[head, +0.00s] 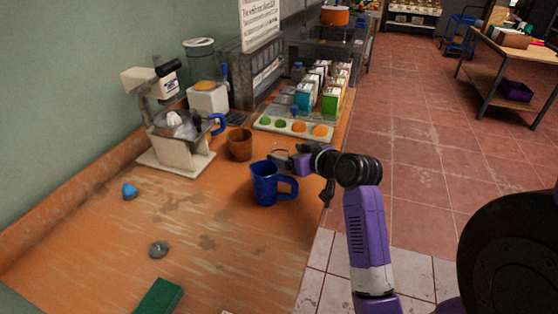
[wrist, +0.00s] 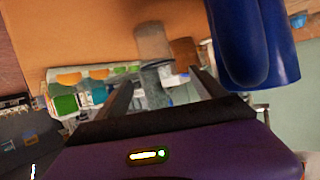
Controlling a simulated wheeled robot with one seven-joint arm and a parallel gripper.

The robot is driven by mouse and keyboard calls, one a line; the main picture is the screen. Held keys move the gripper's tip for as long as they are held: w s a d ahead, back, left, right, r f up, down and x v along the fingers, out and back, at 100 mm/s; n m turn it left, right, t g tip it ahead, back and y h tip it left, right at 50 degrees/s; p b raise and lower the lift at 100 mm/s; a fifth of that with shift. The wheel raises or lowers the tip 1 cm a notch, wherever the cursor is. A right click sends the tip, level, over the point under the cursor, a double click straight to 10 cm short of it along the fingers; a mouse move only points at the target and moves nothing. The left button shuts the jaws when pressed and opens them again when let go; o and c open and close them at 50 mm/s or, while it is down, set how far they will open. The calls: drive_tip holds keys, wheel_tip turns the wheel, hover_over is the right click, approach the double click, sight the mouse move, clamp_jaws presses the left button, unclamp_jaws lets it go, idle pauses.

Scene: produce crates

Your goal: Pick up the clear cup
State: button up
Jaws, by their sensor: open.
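The clear cup (head: 281,150) stands on the wooden counter between the brown cup and the blue mug, partly hidden by my gripper and hard to make out. In the wrist view the clear cup (wrist: 153,43) is see-through, around and just beyond the gap between my fingertips. My gripper (head: 287,159) reaches in from the right, low over the counter. In the wrist view my gripper (wrist: 160,80) has its two fingers wide apart and holds nothing. I cannot tell whether the fingers touch the cup.
The blue mug (head: 265,184) stands close in front, its handle to the right; the brown cup (head: 240,145) is just left. A tray (head: 262,124) with fruit and cartons lies behind. A stand mixer (head: 178,125) is at left. The front counter holds a green block (head: 159,297).

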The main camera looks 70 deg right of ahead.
sight(275, 149)
drive_tip(key=x, duration=0.4)
drive_tip(key=shift+w+d, duration=0.1)
drive_tip(key=shift+w, duration=0.2)
drive_tip(key=c, duration=1.4)
